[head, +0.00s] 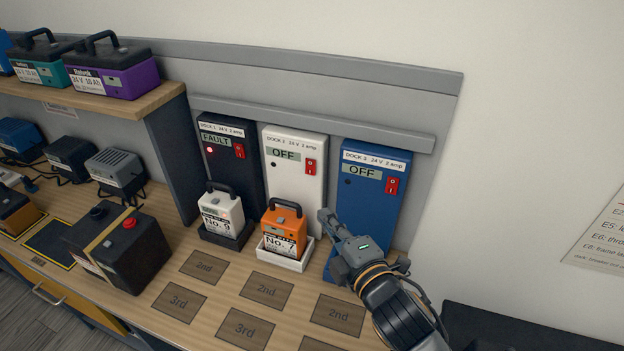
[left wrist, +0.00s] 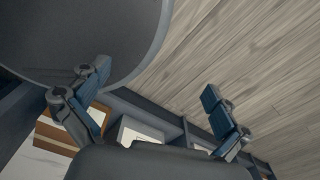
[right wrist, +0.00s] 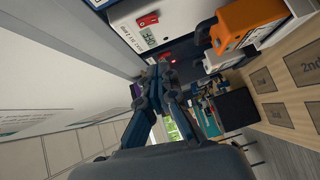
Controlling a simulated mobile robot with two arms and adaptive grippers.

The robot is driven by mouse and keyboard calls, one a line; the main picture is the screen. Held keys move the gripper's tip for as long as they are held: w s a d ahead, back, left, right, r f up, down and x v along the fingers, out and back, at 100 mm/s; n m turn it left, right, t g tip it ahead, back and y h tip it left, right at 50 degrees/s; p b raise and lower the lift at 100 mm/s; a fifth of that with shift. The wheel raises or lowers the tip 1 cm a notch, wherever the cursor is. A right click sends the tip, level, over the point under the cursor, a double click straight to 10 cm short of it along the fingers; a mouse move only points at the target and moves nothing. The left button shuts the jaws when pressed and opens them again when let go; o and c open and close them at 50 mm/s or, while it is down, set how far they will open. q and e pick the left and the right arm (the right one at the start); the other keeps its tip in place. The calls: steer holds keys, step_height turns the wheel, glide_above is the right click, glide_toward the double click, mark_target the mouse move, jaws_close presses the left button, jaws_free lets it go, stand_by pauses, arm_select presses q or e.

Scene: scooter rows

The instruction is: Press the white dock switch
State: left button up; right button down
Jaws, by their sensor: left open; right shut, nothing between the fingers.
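The white dock (head: 291,190), labelled Dock 2, stands between a black dock and a blue dock. Its display reads OFF, and its red rocker switch (head: 310,167) sits at its upper right. The white dock (right wrist: 125,12) and its red switch (right wrist: 147,20) also show in the right wrist view. My right gripper (head: 326,216) is shut and empty, in front of the blue dock's lower left, below the switch and apart from it. It also shows in the right wrist view (right wrist: 161,72). My left gripper (left wrist: 155,98) is open and empty, away from the docks.
The black dock (head: 225,165) reads FAULT with a red light. The blue dock (head: 372,210) reads OFF. An orange battery (head: 284,232) and a white battery (head: 217,212) stand before the docks. A black battery (head: 125,245) is on the bench at left. Marked bench squares are empty.

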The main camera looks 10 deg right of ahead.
steer(key=p, duration=0.2)
glide_toward(305, 172)
steer(key=s+a, duration=0.1)
steer(key=a, duration=0.1)
steer(key=w, duration=0.2)
steer(key=w+p, duration=0.1)
steer(key=w, duration=0.1)
steer(key=w+d, duration=0.1)
steer(key=w, duration=0.1)
steer(key=shift+w+f, duration=0.3)
steer(key=shift+w, duration=0.05)
arm_select(q)
steer(key=w+r, duration=0.2)
steer(key=r, duration=0.1)
steer(key=shift+w+d+r, duration=0.15)
steer(key=shift+r, duration=0.1)
steer(key=shift+w, duration=0.15)
